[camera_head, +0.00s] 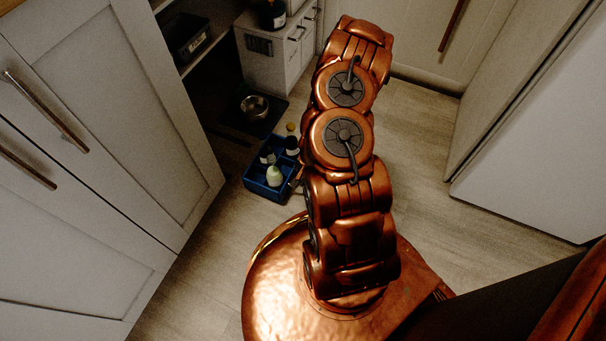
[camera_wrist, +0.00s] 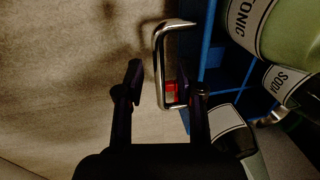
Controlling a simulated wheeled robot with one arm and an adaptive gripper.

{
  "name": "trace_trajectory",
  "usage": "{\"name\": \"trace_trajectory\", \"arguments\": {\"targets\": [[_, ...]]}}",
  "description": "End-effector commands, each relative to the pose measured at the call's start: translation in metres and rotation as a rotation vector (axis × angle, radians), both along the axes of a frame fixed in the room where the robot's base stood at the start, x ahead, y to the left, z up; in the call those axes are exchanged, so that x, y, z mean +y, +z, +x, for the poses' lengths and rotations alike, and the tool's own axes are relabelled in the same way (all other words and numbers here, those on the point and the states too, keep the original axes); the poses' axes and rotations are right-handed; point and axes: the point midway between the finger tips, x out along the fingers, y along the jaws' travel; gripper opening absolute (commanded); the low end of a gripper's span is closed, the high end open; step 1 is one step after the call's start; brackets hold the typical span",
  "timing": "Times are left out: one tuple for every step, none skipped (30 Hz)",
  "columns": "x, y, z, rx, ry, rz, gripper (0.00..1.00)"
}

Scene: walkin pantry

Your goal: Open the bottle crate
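The blue bottle crate (camera_head: 259,189) stands on the floor left of my arm in the head view, with bottles in its compartments. In the wrist view its blue wall (camera_wrist: 207,45) runs down the right of centre. A shiny metal handle (camera_wrist: 159,62) sticks out from the crate's side. My gripper (camera_wrist: 159,80) is open, one finger on each side of the handle's long bar; I cannot tell whether either finger touches it. A small red part (camera_wrist: 171,92) shows beside the right finger. In the head view my arm hides most of the gripper.
Bottles labelled tonic (camera_wrist: 262,22) and soda (camera_wrist: 290,84) are close at the right. A dark mat with a metal bowl (camera_head: 254,107) lies behind the crate. White cabinets (camera_head: 75,170) stand at the left; floor (camera_head: 440,240) is clear at the right.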

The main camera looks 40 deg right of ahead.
Motion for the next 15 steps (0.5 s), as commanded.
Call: {"name": "trace_trajectory", "arguments": {"targets": [[0.0,0.0,0.0,0.0,0.0,0.0,0.37],[0.0,0.001,0.0,0.0,0.0,0.0,0.37],[0.0,0.001,0.0,-0.001,0.0,0.0,0.37],[0.0,0.002,0.0,-0.001,0.0,0.0,0.37],[0.0,0.004,0.0,-0.001,0.0,0.0,0.37],[-0.001,0.006,0.0,-0.002,0.001,0.0,0.37],[-0.001,0.008,0.0,-0.002,0.0,0.001,0.37],[-0.001,0.01,0.0,-0.003,0.0,0.0,0.37],[-0.001,0.014,-0.001,-0.003,-0.001,0.001,0.37],[-0.002,0.017,-0.002,-0.003,-0.001,0.001,0.37],[-0.002,0.02,-0.002,-0.002,0.0,0.0,0.37],[-0.002,0.025,-0.003,-0.002,0.001,0.0,0.37],[-0.003,0.029,-0.004,-0.003,0.0,-0.001,0.37],[-0.003,0.032,-0.005,-0.002,0.0,-0.001,0.37],[-0.003,0.037,-0.005,-0.003,0.001,-0.001,0.37]]}}
